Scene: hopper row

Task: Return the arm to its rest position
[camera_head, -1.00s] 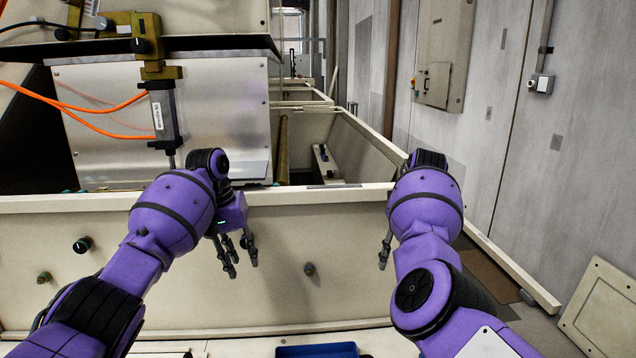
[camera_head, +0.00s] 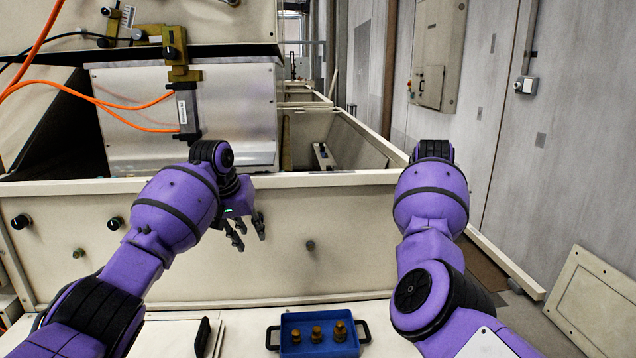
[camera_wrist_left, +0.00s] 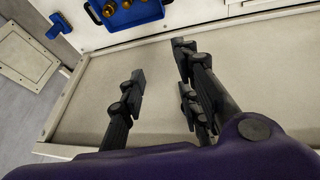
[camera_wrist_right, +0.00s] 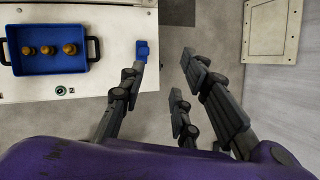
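My left arm (camera_head: 175,207) is purple and reaches forward from the left in the head view. Its dark-fingered gripper (camera_head: 249,233) hangs in front of the cream hopper wall (camera_head: 350,250). In the left wrist view the fingers of the left gripper (camera_wrist_left: 160,68) are spread with nothing between them. My right arm (camera_head: 430,205) reaches forward on the right, and its gripper is hidden behind the arm in the head view. In the right wrist view the right gripper (camera_wrist_right: 160,75) is open and empty.
A blue tray (camera_head: 284,325) with brass-coloured pieces (camera_head: 317,334) sits on the pale worktop below and between the arms. A small blue object (camera_wrist_right: 142,50) shows near one right fingertip, contact unclear. Metal machinery (camera_head: 240,110) with orange cables stands beyond the hopper wall. A panel (camera_head: 598,305) leans at right.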

